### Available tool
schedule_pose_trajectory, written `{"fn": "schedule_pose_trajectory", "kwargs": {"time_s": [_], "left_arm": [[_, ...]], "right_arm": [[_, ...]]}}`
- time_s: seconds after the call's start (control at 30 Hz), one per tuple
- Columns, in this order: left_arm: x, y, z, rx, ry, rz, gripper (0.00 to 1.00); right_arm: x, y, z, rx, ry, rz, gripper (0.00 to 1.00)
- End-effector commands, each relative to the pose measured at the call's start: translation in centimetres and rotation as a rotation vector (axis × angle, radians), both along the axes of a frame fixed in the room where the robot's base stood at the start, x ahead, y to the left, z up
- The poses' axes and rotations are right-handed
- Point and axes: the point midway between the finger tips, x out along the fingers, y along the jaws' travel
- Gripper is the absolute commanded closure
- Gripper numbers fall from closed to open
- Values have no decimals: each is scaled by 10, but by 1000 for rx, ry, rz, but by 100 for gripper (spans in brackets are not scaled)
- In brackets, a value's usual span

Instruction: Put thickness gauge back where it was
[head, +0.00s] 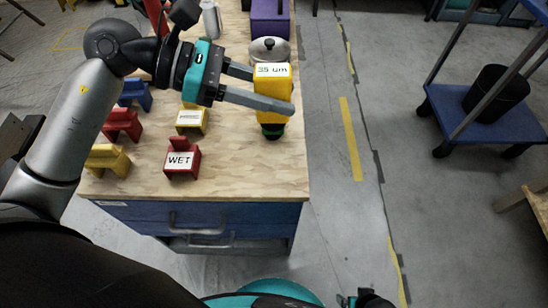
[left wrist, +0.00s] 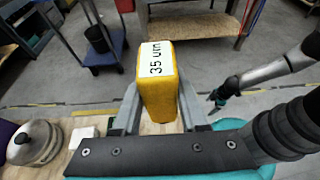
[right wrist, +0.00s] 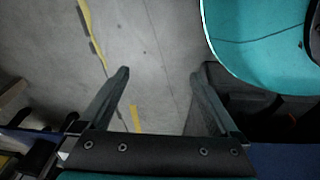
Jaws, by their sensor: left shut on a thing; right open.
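The thickness gauge (head: 273,78) is a yellow block with a white "35 um" label. My left gripper (head: 272,92) is shut on it, one finger on each side, above the right part of the wooden tabletop (head: 240,178). The gauge (left wrist: 158,85) also shows between the fingers in the left wrist view. A dark green piece (head: 272,131) shows just below the gauge; whether they touch cannot be told. My right gripper (right wrist: 163,85) is open and empty over the floor, away from the table.
A red "WET" block (head: 182,160) and a labelled yellow block (head: 191,120) stand mid-table. Red (head: 122,125), blue (head: 136,95) and yellow (head: 108,158) blocks line the left side. A silver lidded pot (head: 269,50) and purple box (head: 270,20) are behind. The front tabletop is clear.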

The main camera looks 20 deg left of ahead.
Motion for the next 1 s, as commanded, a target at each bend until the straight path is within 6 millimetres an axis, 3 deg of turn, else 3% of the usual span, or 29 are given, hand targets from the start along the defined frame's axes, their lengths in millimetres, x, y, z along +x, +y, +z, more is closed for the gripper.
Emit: {"fn": "schedule_pose_trajectory", "kwargs": {"time_s": [0.1, 0.6, 1.0], "left_arm": [[0, 0, -24, -3, 2, 1, 100], [0, 0, -104, -2, 1, 1, 100], [0, 0, -137, -1, 0, 1, 100]], "right_arm": [[9, 8, 8, 8, -5, -1, 3], [34, 27, 58, 32, -19, -6, 3], [49, 29, 82, 37, -55, -7, 3]]}}
